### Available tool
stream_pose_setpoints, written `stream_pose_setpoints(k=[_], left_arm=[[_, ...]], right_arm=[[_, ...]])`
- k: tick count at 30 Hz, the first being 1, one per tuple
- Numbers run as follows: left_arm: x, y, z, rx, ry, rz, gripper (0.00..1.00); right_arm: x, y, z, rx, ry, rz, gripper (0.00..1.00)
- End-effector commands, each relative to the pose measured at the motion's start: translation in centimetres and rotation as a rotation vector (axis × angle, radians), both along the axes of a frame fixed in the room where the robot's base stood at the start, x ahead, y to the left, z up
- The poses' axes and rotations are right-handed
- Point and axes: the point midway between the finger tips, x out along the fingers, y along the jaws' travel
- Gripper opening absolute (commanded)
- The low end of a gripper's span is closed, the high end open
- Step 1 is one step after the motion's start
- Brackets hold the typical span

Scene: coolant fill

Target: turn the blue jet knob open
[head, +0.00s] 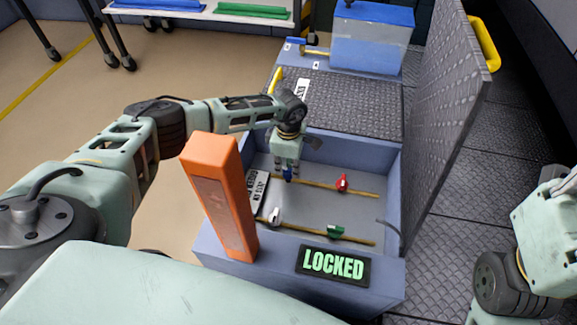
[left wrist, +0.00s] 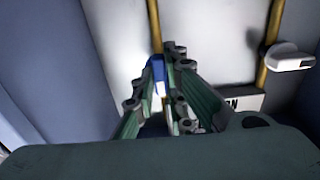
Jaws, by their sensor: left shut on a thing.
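The blue jet knob (head: 287,172) sits on the far brass pipe inside the open grey-blue box. My left gripper (head: 287,176) reaches down into the box from above and is shut on the blue knob. In the left wrist view the blue knob (left wrist: 157,75) shows between the fingertips of my left gripper (left wrist: 165,78), with a white mark on it. The fingers hide part of the knob. My right arm (head: 535,245) shows at the right edge of the head view, but its fingertips are not visible.
A red knob (head: 342,183) shares the far pipe. A white knob (head: 274,216) and a green knob (head: 335,232) sit on the near pipe. A sign reading LOCKED (head: 333,264) is on the front wall. An orange post (head: 222,200) and a raised lid (head: 445,100) flank the box.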

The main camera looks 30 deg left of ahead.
Motion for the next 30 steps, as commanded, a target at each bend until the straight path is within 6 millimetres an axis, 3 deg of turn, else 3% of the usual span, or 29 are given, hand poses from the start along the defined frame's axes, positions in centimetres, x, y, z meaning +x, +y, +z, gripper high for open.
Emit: stream_pose_setpoints(k=[12,13,18,30], left_arm=[[0.03,0.01,0.01,0.001,-0.002,-0.011,0.00],[0.03,0.01,0.01,0.001,-0.002,-0.011,0.14],[0.03,0.01,0.01,0.000,-0.001,-0.009,0.29],[0.06,0.00,0.56,0.000,-0.002,-0.008,0.30]], right_arm=[[0.05,0.03,0.04,-0.001,-0.001,0.000,0.30],[0.07,0.04,0.03,-0.001,0.000,0.000,0.30],[0.16,0.06,-0.02,-0.002,0.002,0.000,0.30],[0.15,-0.02,0.06,0.002,0.001,-0.001,0.30]])
